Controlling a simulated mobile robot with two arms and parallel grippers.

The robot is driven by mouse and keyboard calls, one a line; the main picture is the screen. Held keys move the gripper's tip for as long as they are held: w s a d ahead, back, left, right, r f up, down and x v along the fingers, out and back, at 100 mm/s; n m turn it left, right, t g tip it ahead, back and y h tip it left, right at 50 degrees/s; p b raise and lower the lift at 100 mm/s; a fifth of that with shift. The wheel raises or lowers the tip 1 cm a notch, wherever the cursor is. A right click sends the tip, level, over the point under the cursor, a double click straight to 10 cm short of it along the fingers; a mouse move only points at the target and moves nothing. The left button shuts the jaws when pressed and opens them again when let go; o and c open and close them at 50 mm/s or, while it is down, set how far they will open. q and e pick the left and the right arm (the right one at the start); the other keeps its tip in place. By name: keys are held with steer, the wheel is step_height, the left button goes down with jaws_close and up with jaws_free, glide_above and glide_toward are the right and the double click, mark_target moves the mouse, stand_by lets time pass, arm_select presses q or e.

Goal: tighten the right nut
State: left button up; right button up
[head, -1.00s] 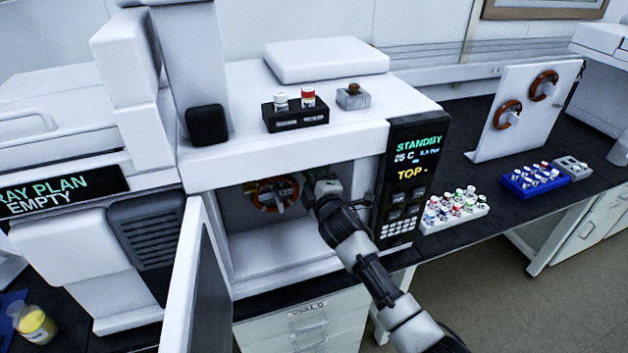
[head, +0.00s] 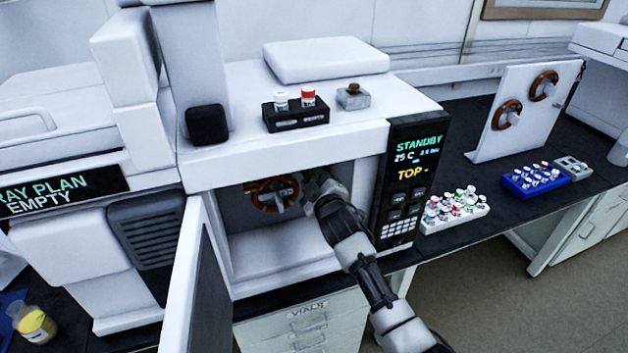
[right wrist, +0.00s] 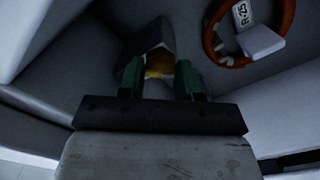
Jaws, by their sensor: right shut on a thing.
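My right gripper (head: 308,187) reaches into the open oven (head: 262,250) of the white instrument, to the right of an orange-brown ring-shaped coil (head: 262,193). In the right wrist view its green fingers (right wrist: 158,70) are closed around a small yellow, brass-like piece, which looks like the right nut (right wrist: 158,66). The coil also shows there at the upper right (right wrist: 212,40), with a white tag, apart from the fingers. The nut is hidden by the hand in the head view. How far the nut is turned cannot be seen. My left gripper is out of view.
The oven door (head: 187,275) stands open at the left. The display panel (head: 412,165) is close to the right of my arm. A black vial rack (head: 296,118) sits on top. A white vial rack (head: 455,218) and blue rack (head: 535,182) stand on the bench to the right.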

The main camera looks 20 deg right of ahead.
steer(key=m, duration=0.4)
steer(key=shift+m, duration=0.3)
steer(key=m+p, duration=0.1)
steer(key=m, duration=0.3)
steer(key=shift+m, duration=0.4)
steer(key=shift+f, duration=0.1)
steer(key=o, duration=0.9)
steer(key=shift+o, duration=0.2)
steer(key=shift+s, duration=0.1)
steer(key=s+b, duration=0.2)
steer(key=s, duration=0.8)
steer(key=shift+s+d, duration=0.15)
steer(key=shift+s, duration=0.2)
